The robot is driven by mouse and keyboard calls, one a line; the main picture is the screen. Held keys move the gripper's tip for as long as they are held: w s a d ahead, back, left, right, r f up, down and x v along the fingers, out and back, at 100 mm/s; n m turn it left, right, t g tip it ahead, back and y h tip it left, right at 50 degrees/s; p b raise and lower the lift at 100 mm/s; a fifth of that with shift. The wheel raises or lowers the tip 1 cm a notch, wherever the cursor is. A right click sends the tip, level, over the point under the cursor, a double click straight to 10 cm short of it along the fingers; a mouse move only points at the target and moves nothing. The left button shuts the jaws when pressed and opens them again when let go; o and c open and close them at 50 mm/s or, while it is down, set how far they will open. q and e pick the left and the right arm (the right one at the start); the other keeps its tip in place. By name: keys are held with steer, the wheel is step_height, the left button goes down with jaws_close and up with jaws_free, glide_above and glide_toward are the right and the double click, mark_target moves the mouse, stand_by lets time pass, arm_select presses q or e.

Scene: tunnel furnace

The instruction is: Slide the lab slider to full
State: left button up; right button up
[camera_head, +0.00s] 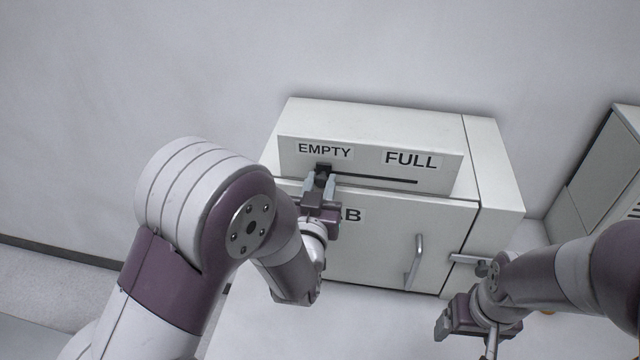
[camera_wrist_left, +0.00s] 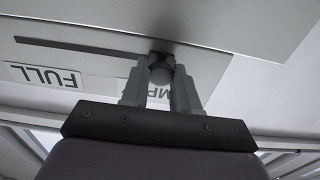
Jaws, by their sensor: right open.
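The lab slider is a dark knob (camera_head: 323,170) at the left end of a black slot, below the EMPTY label (camera_head: 325,150). The FULL label (camera_head: 411,160) is above the slot's right part. In the left wrist view the knob (camera_wrist_left: 160,68) sits between my left gripper's two grey fingers. My left gripper (camera_head: 320,184) reaches up to the knob from below with one finger on each side; whether both press on it is unclear. My right gripper (camera_head: 466,332) is open, low at the right, away from the slider, and partly hidden by its own parts.
The slot (camera_head: 385,180) runs clear to the right along the sloped panel of the white box. Below is a door with a curved metal handle (camera_head: 415,262). A grey cabinet (camera_head: 605,165) stands at the far right. A wall is behind the box.

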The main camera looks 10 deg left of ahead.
arm_select(q)
jaws_close()
steer(key=b, duration=0.3)
glide_toward(411, 180)
steer(key=w, duration=0.5)
steer(key=shift+w+a, duration=0.15)
steer(key=shift+w, duration=0.1)
steer(key=o, duration=0.7)
jaws_free()
steer(key=shift+o, duration=0.2)
steer(key=shift+s, duration=0.1)
